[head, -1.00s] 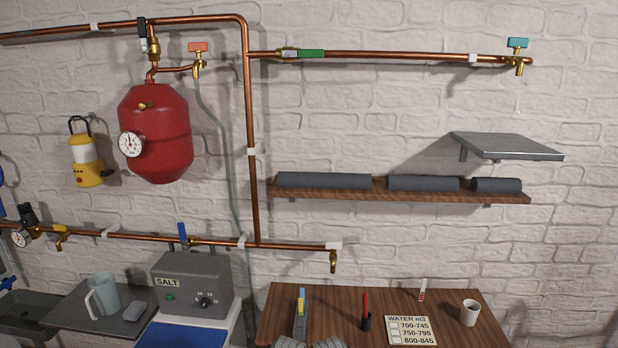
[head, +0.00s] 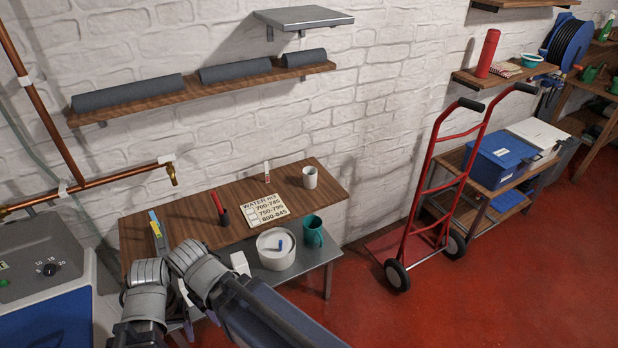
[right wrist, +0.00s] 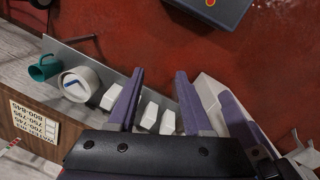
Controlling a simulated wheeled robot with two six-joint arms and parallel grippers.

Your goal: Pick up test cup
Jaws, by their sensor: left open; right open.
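A white cup (head: 309,177) stands upright on the right end of the wooden table (head: 325,190). A teal mug (head: 312,231) stands on the lower grey metal shelf (head: 318,257) and also shows in the right wrist view (right wrist: 44,68). I cannot tell which is the test cup. My left gripper (head: 148,272) is at the table's front left, open; its fingertips are not clear. My right gripper (right wrist: 157,85) is open and empty, its purple fingers over white blocks on the shelf. Neither gripper touches a cup.
A white pot (head: 275,249) with a blue item in it stands beside the teal mug. A red hand truck (head: 440,190) stands right; red floor is open.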

